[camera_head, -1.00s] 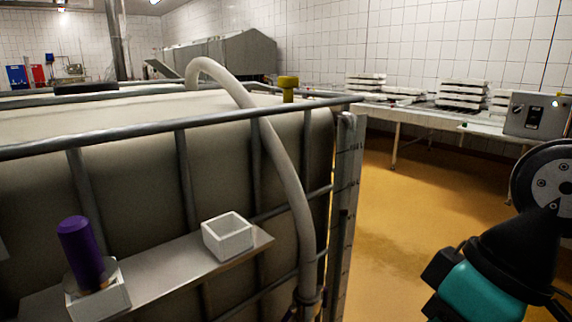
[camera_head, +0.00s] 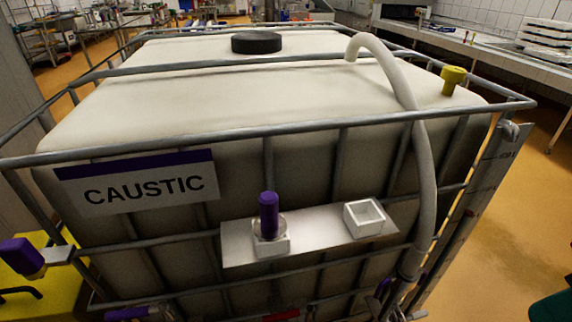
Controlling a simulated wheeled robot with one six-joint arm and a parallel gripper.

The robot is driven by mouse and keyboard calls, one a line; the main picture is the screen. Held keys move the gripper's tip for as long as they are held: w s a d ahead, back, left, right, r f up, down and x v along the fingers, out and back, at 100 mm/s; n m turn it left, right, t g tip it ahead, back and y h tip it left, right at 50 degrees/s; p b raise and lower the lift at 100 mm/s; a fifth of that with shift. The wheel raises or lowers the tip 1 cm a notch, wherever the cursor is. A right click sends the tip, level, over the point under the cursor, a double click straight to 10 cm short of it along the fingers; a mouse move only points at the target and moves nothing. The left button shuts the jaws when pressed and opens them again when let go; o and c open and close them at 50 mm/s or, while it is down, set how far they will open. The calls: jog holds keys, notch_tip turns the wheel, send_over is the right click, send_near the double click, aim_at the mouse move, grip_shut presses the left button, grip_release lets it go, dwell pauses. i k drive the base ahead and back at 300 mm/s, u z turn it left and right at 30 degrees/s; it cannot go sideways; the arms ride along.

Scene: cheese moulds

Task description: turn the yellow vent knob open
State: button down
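My gripper is not in view. Only a dark teal part of my arm shows at the bottom right corner, well below the knob.
Metal cage rails (camera_head: 290,130) run around the tank, and the grey hose (camera_head: 424,170) hangs down its front. A shelf (camera_head: 325,232) holds a purple-topped item (camera_head: 269,215) and an empty white box (camera_head: 364,218). A black lid (camera_head: 257,42) is on top. Open floor lies right.

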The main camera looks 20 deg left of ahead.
aim_at(452, 74)
jog(key=k, duration=0.45)
jog(key=z, duration=0.85)
jog(key=i, duration=0.7)
jog(key=u, duration=0.85)
jog(key=i, duration=0.6)
jog(key=u, duration=0.65)
